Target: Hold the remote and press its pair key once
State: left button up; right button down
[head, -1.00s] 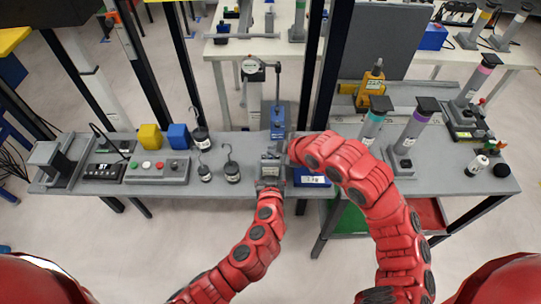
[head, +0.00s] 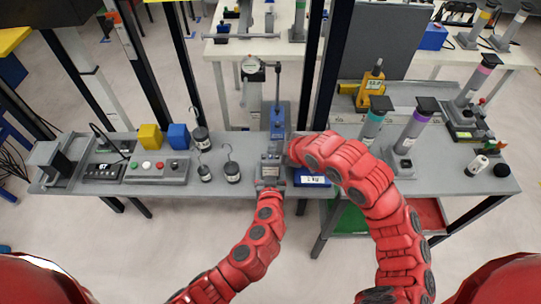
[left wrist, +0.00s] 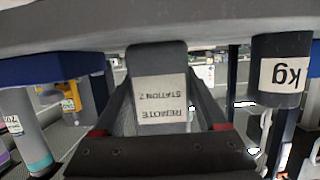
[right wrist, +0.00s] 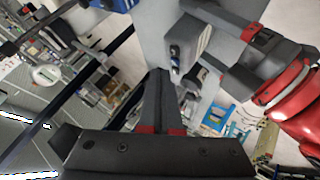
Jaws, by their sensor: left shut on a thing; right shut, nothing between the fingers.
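The remote (right wrist: 193,42) is a small grey block with a darker key face, seen in the right wrist view. In the left wrist view its back (left wrist: 160,95) carries a label reading "REMOTE STATION 7", upside down. My left gripper (right wrist: 222,40) is shut on the remote, a finger on each side. In the head view the remote (head: 270,170) is small, above the grey bench. My right gripper (right wrist: 158,72) is shut and empty, its tips close to the key face; I cannot tell whether they touch it. The pair key is too small to pick out.
Hooked weights (head: 232,172), a button box (head: 157,170) and yellow and blue cubes (head: 150,137) stand left on the bench. A blue stand (head: 278,118) is behind the remote. Tubes (head: 412,132) stand on the right. Dark posts rise behind the bench.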

aim_at(274, 160)
dwell(0.7)
jog(key=shift+f, duration=0.4)
jog(key=shift+f, duration=0.3)
dwell(0.4)
jog(key=shift+r, duration=0.7)
jog(key=shift+r, duration=0.15)
jog(key=shift+r, duration=2.4)
